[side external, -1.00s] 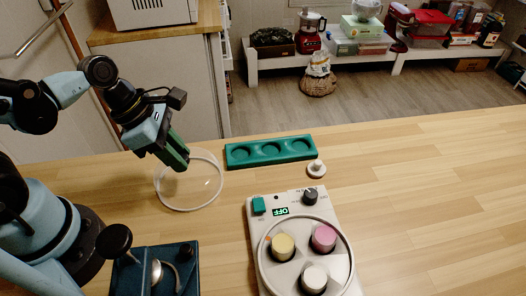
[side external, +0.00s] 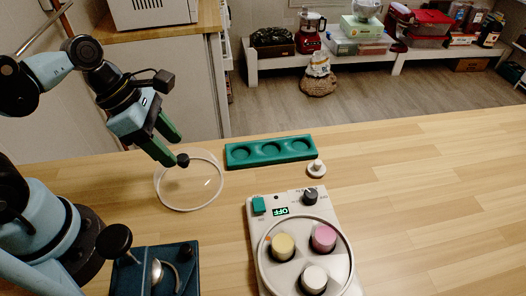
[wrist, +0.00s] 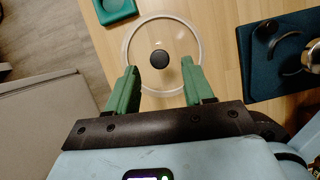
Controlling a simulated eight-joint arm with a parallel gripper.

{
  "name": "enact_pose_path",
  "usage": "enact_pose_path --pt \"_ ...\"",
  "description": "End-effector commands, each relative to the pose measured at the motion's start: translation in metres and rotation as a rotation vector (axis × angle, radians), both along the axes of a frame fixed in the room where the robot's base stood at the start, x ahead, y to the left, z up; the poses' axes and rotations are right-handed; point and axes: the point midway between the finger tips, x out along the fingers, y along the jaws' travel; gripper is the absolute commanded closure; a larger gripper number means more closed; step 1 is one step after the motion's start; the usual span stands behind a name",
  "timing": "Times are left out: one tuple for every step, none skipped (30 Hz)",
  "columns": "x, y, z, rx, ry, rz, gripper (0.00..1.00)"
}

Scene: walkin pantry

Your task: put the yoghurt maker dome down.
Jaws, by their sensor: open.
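The yoghurt maker dome (side external: 205,199) is a clear, round lid with a pale rim and a black knob (side external: 183,160). It rests on the wooden counter left of the yoghurt maker. In the wrist view the dome (wrist: 127,46) lies ahead of my fingers, with its black knob (wrist: 160,59) between and just beyond the tips. My gripper (side external: 166,149) is open, its green fingers raised above the dome and apart from the knob. The wrist view also shows the gripper (wrist: 161,84) empty. The white yoghurt maker (side external: 262,232) holds several jars with coloured lids and its display reads OFF.
A green tray with round recesses (side external: 257,162) lies behind the dome, and a small white knobbed piece (side external: 316,169) is to its right. A dark blue stand (side external: 190,278) with a metal part is at the front. The counter's right side is clear.

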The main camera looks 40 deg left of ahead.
Motion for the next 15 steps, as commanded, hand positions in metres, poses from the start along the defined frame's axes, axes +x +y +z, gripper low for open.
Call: enact_pose_path --pt "-0.001 0.002 0.005 0.000 0.000 0.002 0.48" --pt "-0.002 0.003 0.008 0.000 0.000 0.002 0.48" --pt "-0.003 0.004 0.011 0.000 0.000 0.002 0.48" --pt "-0.004 0.005 0.014 0.000 0.000 0.002 0.48" --pt "-0.005 0.006 0.017 0.000 0.000 0.002 0.48" --pt "-0.006 0.007 0.021 0.000 0.000 0.002 0.48" --pt "-0.006 0.008 0.024 0.000 0.000 0.002 0.48" --pt "-0.007 0.010 0.028 0.000 0.000 0.002 0.48" --pt "-0.008 0.011 0.032 0.000 0.000 0.002 0.48" --pt "-0.009 0.012 0.035 0.000 0.000 0.002 0.48" --pt "-0.010 0.013 0.038 0.000 0.000 0.002 0.48" --pt "-0.011 0.014 0.043 0.001 0.001 0.002 0.48" --pt "-0.012 0.016 0.047 0.001 0.001 0.002 0.48" --pt "-0.013 0.017 0.050 0.001 0.001 0.002 0.48" --pt "-0.014 0.018 0.054 0.000 0.002 0.003 0.48"
